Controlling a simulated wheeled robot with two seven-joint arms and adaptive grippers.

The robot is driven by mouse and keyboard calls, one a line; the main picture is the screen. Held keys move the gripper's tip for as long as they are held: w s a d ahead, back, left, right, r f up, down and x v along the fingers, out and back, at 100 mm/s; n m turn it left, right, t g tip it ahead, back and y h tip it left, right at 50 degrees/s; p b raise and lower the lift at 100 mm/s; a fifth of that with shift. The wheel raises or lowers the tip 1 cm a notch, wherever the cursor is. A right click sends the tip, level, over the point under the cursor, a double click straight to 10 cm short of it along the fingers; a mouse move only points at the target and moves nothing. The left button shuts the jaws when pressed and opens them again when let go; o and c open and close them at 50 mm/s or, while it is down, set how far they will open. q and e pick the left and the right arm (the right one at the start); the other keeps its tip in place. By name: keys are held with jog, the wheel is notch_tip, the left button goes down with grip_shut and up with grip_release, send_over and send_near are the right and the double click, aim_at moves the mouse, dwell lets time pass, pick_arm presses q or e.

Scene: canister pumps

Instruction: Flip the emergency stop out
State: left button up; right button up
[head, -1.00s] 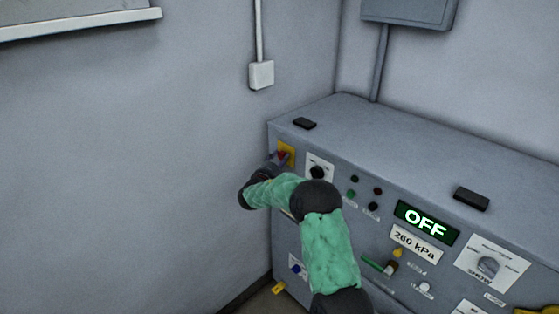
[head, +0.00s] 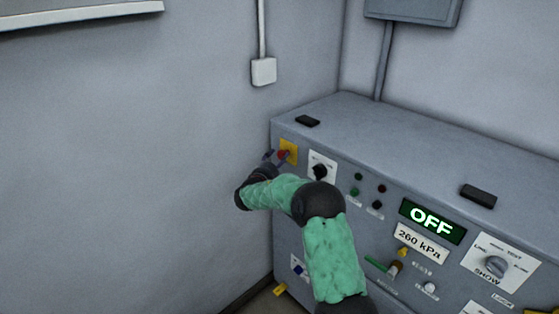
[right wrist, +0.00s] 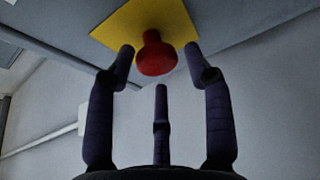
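The emergency stop is a red mushroom button (head: 283,154) on a yellow plate (head: 291,146) at the upper left of the grey cabinet front. In the right wrist view the red button (right wrist: 154,54) stands out from its yellow plate (right wrist: 118,27). My right gripper (head: 270,158) is at the button; in the right wrist view its fingers (right wrist: 157,62) are spread open around the button's head, with gaps to it. The third finger is below the button. My left gripper is not in view.
The cabinet (head: 400,135) carries a green OFF display (head: 432,220), a 260 kPa label (head: 422,243), a black knob (head: 320,171) and a large dial (head: 496,266). A wall (head: 130,150) stands close at the left. Black blocks (head: 478,196) lie on the cabinet top.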

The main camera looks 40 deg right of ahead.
dwell(0.3)
jog(key=v, duration=1.2)
